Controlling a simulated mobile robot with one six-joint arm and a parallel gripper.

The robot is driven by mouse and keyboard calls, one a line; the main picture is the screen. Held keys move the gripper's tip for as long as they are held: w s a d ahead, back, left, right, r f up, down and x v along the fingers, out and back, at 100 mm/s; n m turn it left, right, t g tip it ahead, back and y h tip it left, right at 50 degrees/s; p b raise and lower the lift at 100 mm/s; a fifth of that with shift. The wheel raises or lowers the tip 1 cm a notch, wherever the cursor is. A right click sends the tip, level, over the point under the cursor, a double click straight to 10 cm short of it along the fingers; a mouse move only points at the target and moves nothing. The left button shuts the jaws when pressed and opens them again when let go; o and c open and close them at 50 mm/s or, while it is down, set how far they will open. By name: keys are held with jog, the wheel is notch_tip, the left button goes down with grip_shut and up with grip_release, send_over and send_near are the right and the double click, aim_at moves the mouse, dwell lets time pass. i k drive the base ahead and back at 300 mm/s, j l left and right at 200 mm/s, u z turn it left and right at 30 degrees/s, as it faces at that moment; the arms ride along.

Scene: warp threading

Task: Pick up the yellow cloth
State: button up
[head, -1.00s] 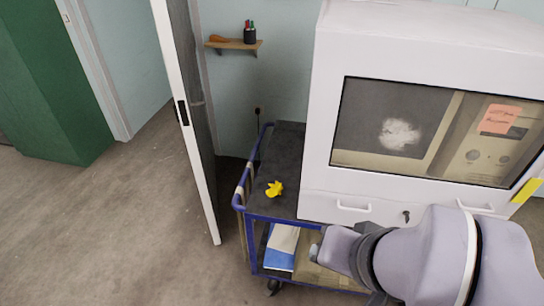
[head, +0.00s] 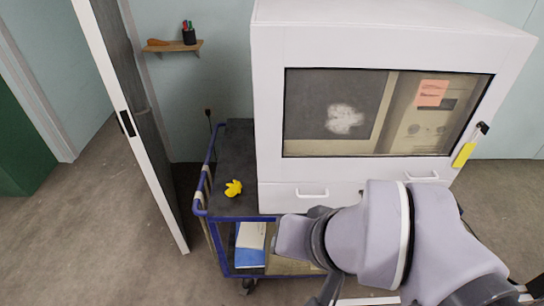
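The yellow cloth (head: 233,188) lies crumpled on the dark top of the blue-framed cart (head: 236,152), left of the white cabinet. My arm comes in from the lower right of the head view, in front of the cabinet, to the right of the cloth and apart from it. My gripper cannot be made out; only the arm links and a thin dark part at the bottom edge show.
The white cabinet (head: 395,35) with a window stands on the cart's right part. An open door (head: 130,125) stands to the left. A wall shelf (head: 172,46) holds a pen cup. Papers (head: 250,245) lie on the cart's lower shelf. Floor is free at lower left.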

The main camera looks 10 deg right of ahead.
aim_at(235, 188)
jog(key=j+z, duration=0.1)
jog(key=j, duration=0.15)
jog(key=i+j+z, duration=0.45)
jog(key=j, duration=0.3)
jog(key=i+j+z, duration=0.3)
jog(key=j, duration=0.45)
jog(key=i+j+z, duration=0.2)
jog(key=j, duration=0.2)
jog(key=i, duration=0.05)
